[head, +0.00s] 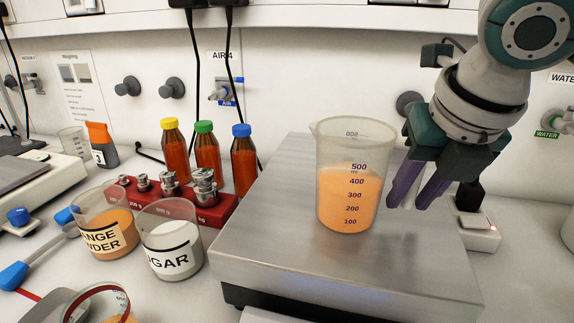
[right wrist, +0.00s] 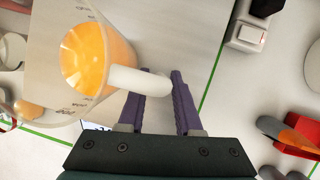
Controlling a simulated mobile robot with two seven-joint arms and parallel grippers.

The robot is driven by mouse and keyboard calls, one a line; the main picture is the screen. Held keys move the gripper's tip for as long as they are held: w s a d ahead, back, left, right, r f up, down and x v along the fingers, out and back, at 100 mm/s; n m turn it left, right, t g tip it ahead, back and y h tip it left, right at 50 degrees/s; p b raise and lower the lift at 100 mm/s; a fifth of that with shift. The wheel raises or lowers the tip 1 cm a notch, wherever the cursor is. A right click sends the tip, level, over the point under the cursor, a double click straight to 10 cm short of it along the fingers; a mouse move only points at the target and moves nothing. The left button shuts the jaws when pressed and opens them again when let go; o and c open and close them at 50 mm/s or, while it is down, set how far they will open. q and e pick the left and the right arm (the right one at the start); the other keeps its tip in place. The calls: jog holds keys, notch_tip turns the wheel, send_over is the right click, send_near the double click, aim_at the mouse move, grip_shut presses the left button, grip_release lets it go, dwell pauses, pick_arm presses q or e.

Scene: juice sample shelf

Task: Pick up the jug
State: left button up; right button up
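The jug (head: 347,205) is a clear graduated vessel of orange liquid, upright on a steel scale plate (head: 290,262). In the right wrist view the jug (right wrist: 83,58) is at upper left, its pale handle (right wrist: 135,80) pointing toward my gripper. My right gripper (head: 409,203) is open, fingers pointing down just right of the jug. In the right wrist view the purple fingers (right wrist: 158,86) are apart, and the handle's end lies across the left fingertip, in the gap. I cannot tell whether they touch. The handle is hidden in the head view. My left gripper is not in view.
Left of the scale stand beakers of orange powder (head: 108,246) and sugar (head: 172,262), a red weight rack (head: 130,196) and three capped bottles (head: 207,150). A small white box with a switch (head: 478,232) is behind the scale's right side.

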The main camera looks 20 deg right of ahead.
jog(key=shift+f, duration=0.15)
grip_shut()
dwell(1.4)
